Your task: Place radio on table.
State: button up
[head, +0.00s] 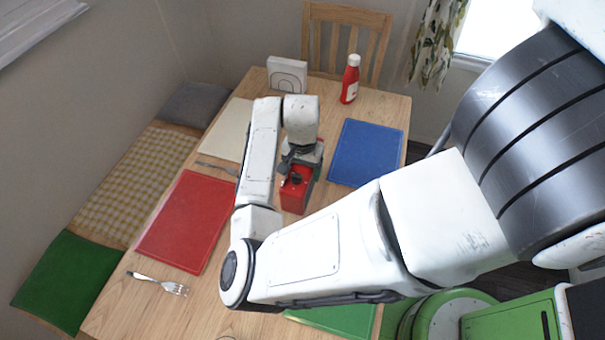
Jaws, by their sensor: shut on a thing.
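The radio (295,196) looks like a red box with dark parts on top. It is at the middle of the wooden table (225,290), between the red placemat and the blue placemat. My gripper (291,172) is above it, pointing down, and is shut on the radio. My own wrist hides part of the gripper and the radio's far side. I cannot tell whether the radio's underside touches the table top or is slightly above it.
A red placemat (188,222), blue placemat (366,153), cream placemat (229,130) and green placemat (340,318) lie on the table. A red bottle (350,79) and a white napkin holder (287,74) stand at the far end.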

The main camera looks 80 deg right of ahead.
jog(key=shift+f, duration=1.45)
jog(key=shift+f, duration=0.2)
jog(key=o, duration=1.6)
jog(key=shift+c, duration=0.2)
jog(key=shift+r, duration=0.1)
notch_tip(320, 180, up, 12)
jog(key=shift+r, duration=0.1)
